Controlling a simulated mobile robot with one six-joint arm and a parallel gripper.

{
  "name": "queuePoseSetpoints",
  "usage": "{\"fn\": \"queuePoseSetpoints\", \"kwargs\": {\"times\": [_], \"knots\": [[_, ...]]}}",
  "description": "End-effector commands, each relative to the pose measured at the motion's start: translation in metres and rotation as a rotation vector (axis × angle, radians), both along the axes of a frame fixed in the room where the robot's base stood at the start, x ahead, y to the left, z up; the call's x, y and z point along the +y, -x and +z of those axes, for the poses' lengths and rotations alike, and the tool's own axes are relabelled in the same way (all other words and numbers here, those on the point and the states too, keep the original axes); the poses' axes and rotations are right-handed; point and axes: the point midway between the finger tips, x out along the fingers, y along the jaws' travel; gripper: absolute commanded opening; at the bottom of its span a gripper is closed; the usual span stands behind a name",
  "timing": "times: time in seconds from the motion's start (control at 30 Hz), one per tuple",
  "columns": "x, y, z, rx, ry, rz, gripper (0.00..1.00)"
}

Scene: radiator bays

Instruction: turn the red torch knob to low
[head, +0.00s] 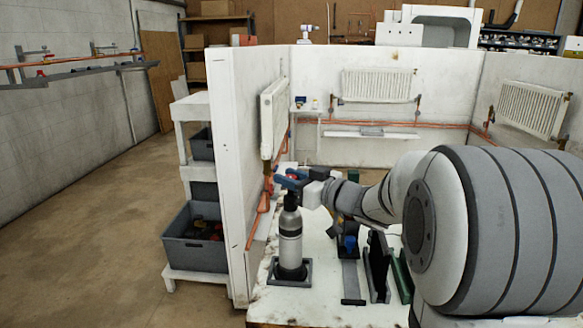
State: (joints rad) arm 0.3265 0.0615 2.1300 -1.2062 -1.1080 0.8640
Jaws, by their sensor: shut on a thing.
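The torch (290,238) is a grey and white cylinder with a dark neck, standing upright in a dark square base on the white bench. My gripper (292,181) reaches in from the right and is at the head of the torch, above the neck. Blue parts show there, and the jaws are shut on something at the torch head. The red knob is too small and covered by the gripper to make out, so its setting cannot be read.
The white bench (325,306) carries a dark stand with a blue part (350,245) and dark upright plates (377,265) right of the torch. A white partition (240,180) stands close on the left, with a grey crate (195,252) beyond it. My arm fills the right side.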

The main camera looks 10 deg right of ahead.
Motion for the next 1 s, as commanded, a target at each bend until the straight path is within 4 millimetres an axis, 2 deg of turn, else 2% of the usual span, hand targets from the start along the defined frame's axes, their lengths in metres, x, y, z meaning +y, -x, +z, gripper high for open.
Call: {"fn": "queuePoseSetpoints", "kwargs": {"times": [0.03, 0.5, 1.0], "knots": [[-0.0014, -0.0011, 0.0060, 0.005, -0.001, 0.036, 0.06], [-0.0009, -0.0007, 0.0031, 0.001, -0.002, 0.362, 0.06], [-0.0006, 0.0000, 0.0004, -0.001, 0.001, 0.463, 0.06]]}}
